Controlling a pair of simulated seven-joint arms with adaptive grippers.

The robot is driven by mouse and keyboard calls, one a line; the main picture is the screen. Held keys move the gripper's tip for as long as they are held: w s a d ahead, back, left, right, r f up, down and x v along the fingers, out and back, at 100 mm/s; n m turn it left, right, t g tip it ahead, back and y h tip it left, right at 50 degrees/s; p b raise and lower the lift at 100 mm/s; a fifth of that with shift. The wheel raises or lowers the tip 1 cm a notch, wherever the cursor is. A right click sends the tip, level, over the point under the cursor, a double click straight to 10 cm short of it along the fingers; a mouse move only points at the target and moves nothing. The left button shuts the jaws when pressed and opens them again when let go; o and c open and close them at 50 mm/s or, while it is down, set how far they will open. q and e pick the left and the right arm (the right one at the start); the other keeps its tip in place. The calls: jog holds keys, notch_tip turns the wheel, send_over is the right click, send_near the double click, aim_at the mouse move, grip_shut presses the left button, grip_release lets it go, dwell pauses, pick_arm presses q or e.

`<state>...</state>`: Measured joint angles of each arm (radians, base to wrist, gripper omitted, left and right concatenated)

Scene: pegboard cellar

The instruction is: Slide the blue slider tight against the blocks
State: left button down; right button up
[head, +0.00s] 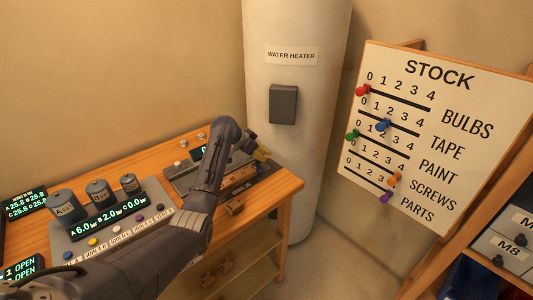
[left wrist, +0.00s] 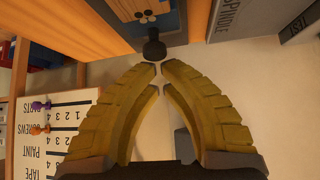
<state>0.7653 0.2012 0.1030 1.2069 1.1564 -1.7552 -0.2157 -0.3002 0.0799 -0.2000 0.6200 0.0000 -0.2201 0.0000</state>
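My left gripper (head: 262,153) has yellow fingers and hangs over the right end of the wooden bench. In the left wrist view its fingertips (left wrist: 158,68) are nearly together with nothing between them. A black round knob (left wrist: 153,48) shows just past the tips, apart from them. A partly cut-off blue piece shows behind the knob at the top edge; I cannot tell whether it is the blue slider. Wooden blocks (head: 240,180) lie by a dark device (head: 180,170) on the bench, partly covered by my left arm. My right gripper is not in view.
A stock board (head: 438,135) with coloured pegs, one of them blue (head: 383,124), stands right of the water heater (head: 292,150). Canisters (head: 97,192) and a button panel (head: 110,240) occupy the bench's left. My left arm crosses the bench's front.

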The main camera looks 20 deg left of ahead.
pick_arm(q)
jog(key=shift+s+a, duration=0.1)
dwell(0.3)
jog(key=shift+s+a+f, duration=0.1)
jog(key=shift+s+a, duration=0.4)
jog(key=shift+s, duration=0.25)
